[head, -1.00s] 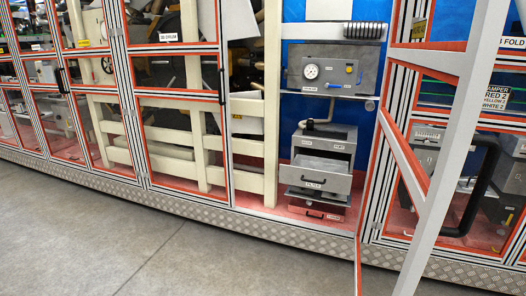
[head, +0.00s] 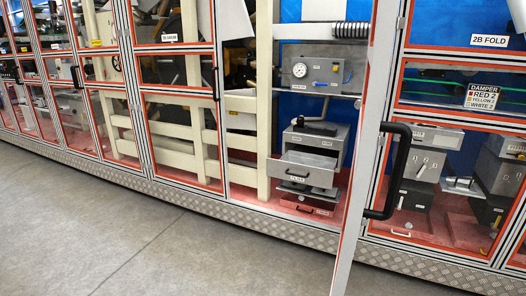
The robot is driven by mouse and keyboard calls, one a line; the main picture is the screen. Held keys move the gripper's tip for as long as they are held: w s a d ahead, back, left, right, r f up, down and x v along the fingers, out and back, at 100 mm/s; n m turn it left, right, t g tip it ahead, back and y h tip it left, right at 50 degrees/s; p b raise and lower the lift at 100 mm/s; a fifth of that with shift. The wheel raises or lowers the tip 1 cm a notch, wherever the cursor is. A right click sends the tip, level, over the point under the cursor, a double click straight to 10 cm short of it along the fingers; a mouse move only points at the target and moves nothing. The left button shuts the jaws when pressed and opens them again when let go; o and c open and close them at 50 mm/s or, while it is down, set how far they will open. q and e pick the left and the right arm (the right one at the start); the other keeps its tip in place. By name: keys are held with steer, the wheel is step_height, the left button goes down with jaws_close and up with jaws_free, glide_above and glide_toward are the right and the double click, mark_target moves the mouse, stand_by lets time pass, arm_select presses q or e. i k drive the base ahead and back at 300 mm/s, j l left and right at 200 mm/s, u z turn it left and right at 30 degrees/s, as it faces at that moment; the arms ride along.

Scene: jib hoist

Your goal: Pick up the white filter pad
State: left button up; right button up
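I cannot make out a white filter pad in the head view. A grey metal unit (head: 322,136) stands inside the cabinet bay right of the middle. Its drawer (head: 303,175), with a label that seems to read FILTER, is pulled out toward the front. The drawer's inside looks plain grey, and its floor is partly hidden by the front panel. Neither of my grippers is in view.
An open framed door (head: 363,165) with a black handle (head: 389,170) juts out right of the drawer. A grey gauge box (head: 317,69) hangs above the unit. A red drawer (head: 310,203) sits below. The concrete floor (head: 140,235) in front is clear.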

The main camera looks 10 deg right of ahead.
mark_target(331, 193)
steer(key=k+l, duration=0.1)
steer(key=l, duration=0.35)
steer(key=k+l+u, duration=0.1)
steer(key=l, duration=0.3)
steer(key=l+u, duration=0.15)
steer(key=l, duration=1.2)
steer(key=i+l+u, duration=0.1)
steer(key=l, duration=0.35)
steer(key=i+l, duration=0.15)
steer(key=l, duration=0.25)
steer(key=i+l, duration=0.15)
steer(key=l, duration=0.25)
steer(key=i+l, duration=0.15)
steer(key=l, duration=0.2)
steer(key=i+l+u, duration=0.1)
steer(key=l, duration=0.3)
steer(key=i+l, duration=0.15)
steer(key=l, duration=0.25)
steer(key=i+l, duration=0.15)
steer(key=l, duration=0.25)
steer(key=u, duration=0.7)
steer(key=j+u, duration=0.25)
steer(key=u, duration=0.2)
steer(key=j+u, duration=0.25)
steer(key=u, duration=0.15)
steer(key=i, duration=0.05)
